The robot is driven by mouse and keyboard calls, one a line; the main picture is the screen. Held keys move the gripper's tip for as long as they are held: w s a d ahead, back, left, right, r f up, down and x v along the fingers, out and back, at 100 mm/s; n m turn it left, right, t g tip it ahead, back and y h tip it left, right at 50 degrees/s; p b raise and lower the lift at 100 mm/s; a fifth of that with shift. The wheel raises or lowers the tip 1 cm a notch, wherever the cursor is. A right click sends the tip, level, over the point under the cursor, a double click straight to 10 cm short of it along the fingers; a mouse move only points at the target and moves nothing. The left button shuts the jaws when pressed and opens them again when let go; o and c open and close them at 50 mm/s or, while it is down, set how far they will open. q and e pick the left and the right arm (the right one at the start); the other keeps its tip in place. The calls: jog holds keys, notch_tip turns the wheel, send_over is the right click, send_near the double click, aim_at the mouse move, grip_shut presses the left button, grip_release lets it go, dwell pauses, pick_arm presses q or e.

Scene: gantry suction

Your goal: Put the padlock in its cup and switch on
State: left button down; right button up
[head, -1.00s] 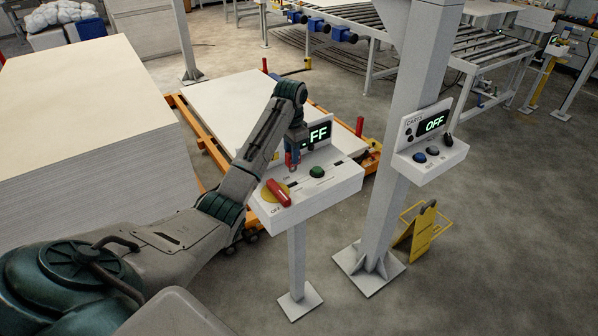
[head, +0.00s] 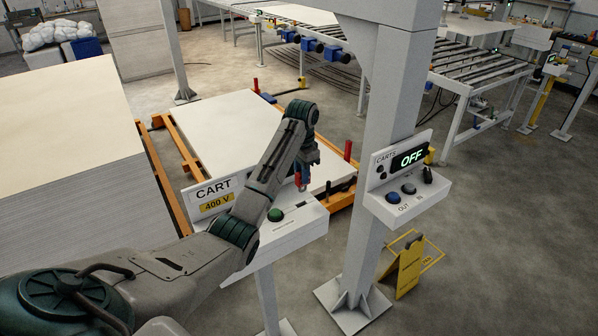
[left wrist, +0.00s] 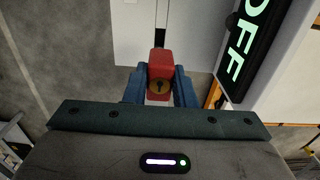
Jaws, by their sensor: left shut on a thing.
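My left gripper (head: 300,184) is above the right part of the white cart panel (head: 290,228), pointing down. In the left wrist view its blue fingers (left wrist: 159,90) are shut on the red padlock (left wrist: 160,64), which has a round brass keyhole face. The padlock shows only as a small red patch in the head view (head: 298,180). The panel has a green button (head: 275,214) and a "CART 400 V" sign (head: 214,194). My arm hides the panel's rotary switch. I cannot make out the cup. My right gripper is out of view.
A white column (head: 385,120) stands right of the panel and bears a second box with an OFF display (head: 408,158). A yellow floor sign (head: 408,268) stands beside it. A sheet stack (head: 70,180) is at left, an orange cart (head: 165,170) behind the panel.

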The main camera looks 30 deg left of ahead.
aim_at(300, 193)
pick_arm(q)
jog(key=shift+s+a+r, duration=0.15)
jog(key=shift+s+r, duration=0.1)
jog(key=shift+s, duration=0.3)
jog(key=shift+w+f, duration=0.1)
jog(key=shift+f, duration=0.05)
jog(key=shift+w+f, duration=0.25)
jog(key=shift+f, duration=1.6)
jog(key=shift+s+f, duration=0.1)
jog(key=shift+f, duration=0.65)
jog(key=shift+f+b, duration=0.35)
jog(key=shift+f, duration=1.15)
jog(key=c, duration=1.1)
grip_release()
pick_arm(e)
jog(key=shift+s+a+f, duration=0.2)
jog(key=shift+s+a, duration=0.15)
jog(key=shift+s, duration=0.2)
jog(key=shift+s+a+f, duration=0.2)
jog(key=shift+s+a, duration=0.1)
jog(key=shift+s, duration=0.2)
